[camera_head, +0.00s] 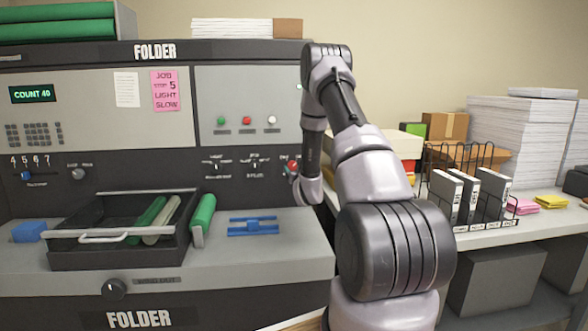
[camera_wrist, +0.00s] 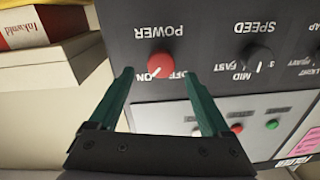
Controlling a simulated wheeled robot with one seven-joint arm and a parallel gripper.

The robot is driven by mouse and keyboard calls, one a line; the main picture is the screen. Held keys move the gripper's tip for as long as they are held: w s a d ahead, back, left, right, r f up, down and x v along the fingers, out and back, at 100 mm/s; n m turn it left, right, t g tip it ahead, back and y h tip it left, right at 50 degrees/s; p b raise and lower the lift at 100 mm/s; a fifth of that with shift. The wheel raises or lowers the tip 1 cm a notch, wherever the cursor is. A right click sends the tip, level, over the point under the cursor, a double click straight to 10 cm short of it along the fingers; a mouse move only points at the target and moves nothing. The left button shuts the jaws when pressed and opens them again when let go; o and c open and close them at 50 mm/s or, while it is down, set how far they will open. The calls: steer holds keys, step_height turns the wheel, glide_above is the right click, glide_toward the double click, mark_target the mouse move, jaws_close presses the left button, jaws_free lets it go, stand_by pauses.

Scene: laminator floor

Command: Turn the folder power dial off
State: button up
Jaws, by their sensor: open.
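The folder power dial is a red round knob (camera_wrist: 165,64) on the dark panel, under a POWER label that appears upside down in the wrist view. Its pale pointer mark seems to lean toward ON, with OFF printed beside it. In the head view the red dial (camera_head: 292,165) is small, at the right edge of the folder panel, partly covered by my arm. My gripper (camera_wrist: 158,74) is open and empty. Its two green fingers point toward the panel, one to each side of the dial in the picture; contact cannot be told. The fingers are hidden in the head view.
A speed dial (camera_wrist: 257,58) sits beside the power dial. Red, green and white buttons (camera_head: 246,121) are on the panel above. A black tray (camera_head: 120,235) and a blue part (camera_head: 253,226) lie on the folder's ledge. Boxes (camera_wrist: 60,62) stand close by.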

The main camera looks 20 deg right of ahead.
mark_target(293, 166)
steer(key=shift+x, duration=2.2)
steer(key=shift+a, duration=0.1)
jaws_close()
